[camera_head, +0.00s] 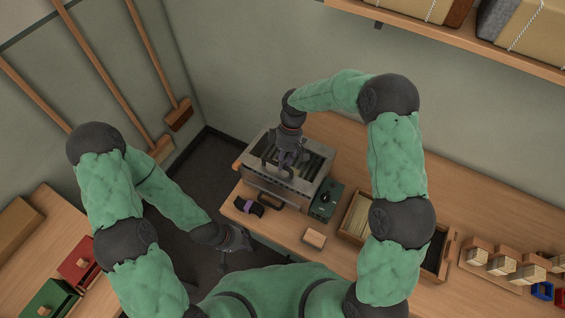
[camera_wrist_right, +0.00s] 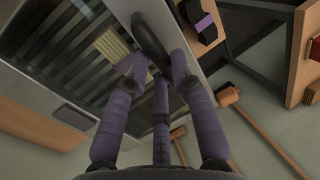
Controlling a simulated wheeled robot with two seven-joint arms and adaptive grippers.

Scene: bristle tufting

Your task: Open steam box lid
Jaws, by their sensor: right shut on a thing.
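The steam box (camera_head: 262,183) is a metal box on the wooden bench, with its rim and dark slats showing from above. Its top frame also shows in the right wrist view (camera_wrist_right: 190,72), with a pale bundle (camera_wrist_right: 108,45) among the slats. My right gripper (camera_head: 281,166) is over the box top. In the wrist view its fingers (camera_wrist_right: 158,75) are closed around a dark handle (camera_wrist_right: 150,38) at the frame's edge. I cannot tell whether the lid is raised. My left gripper (camera_head: 237,247) is open and empty, off the bench's front edge.
A black and purple object (camera_head: 249,206) lies in front of the box. A green control box (camera_head: 327,200) stands right of it. A wooden block (camera_head: 314,239) and a bristle tray (camera_head: 356,216) are further right. Brooms (camera_head: 157,60) lean on the wall.

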